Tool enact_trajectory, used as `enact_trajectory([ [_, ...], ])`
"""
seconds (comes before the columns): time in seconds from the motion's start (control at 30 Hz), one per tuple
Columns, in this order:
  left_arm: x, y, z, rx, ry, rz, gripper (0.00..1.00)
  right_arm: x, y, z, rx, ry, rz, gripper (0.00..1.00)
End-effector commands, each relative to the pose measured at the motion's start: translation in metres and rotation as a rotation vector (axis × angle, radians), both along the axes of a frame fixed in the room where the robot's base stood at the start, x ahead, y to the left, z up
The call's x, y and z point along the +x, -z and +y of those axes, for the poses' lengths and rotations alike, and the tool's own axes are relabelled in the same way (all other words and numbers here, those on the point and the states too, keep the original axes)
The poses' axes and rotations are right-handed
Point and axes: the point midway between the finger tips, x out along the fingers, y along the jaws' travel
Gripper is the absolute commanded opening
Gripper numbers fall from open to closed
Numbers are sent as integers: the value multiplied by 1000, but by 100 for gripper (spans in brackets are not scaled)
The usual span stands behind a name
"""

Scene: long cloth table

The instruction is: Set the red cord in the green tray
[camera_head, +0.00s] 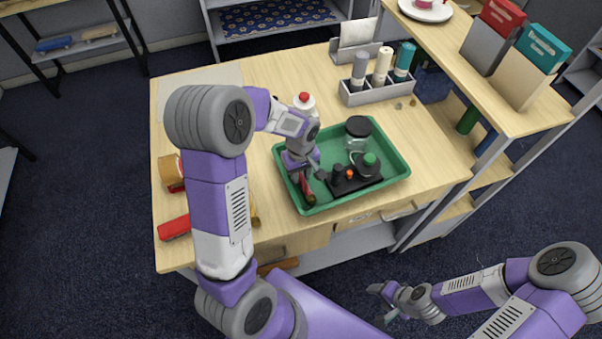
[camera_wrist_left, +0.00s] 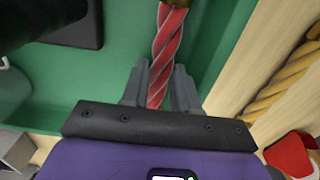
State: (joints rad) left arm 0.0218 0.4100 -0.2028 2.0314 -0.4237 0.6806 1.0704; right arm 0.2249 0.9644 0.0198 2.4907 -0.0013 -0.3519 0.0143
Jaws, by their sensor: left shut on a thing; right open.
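The red cord (camera_wrist_left: 168,45) is a twisted rope held between the fingers of my left gripper (camera_wrist_left: 160,88) in the left wrist view. The green tray (camera_head: 391,161) stands on the wooden table in the head view. My left gripper (camera_head: 304,173) is over the left part of the tray, shut on the red cord (camera_head: 308,190). The green tray floor (camera_wrist_left: 120,60) shows behind the cord in the wrist view. I cannot tell whether the cord touches the tray floor. My right gripper (camera_head: 384,302) is open and empty, low in front of the table.
The tray also holds a lidded jar (camera_head: 357,134) and a black holder (camera_head: 352,181) with small items. A bottle (camera_head: 303,102) stands behind the tray. A grey rack (camera_head: 376,91) of bottles is at the back. A tan rope (camera_wrist_left: 287,80) and a red object (camera_head: 174,227) lie left of the tray.

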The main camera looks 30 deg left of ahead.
Motion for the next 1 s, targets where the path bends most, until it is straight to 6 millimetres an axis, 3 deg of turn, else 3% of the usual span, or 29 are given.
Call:
enact_trajectory([
  [0.27,0,4,0,0,1,-1,0,0,4,0,0,0,0,59],
  [0.3,0,3,0,0,0,-1,35,0,3,0,0,0,0,59],
  [0.33,0,2,0,0,0,-1,40,0,3,0,0,0,0,59],
  [0.73,1,-5,0,0,0,-3,40,0,-3,0,0,0,0,59],
  [1.0,1,-60,0,1,0,-7,40,0,-14,0,0,0,0,59],
])
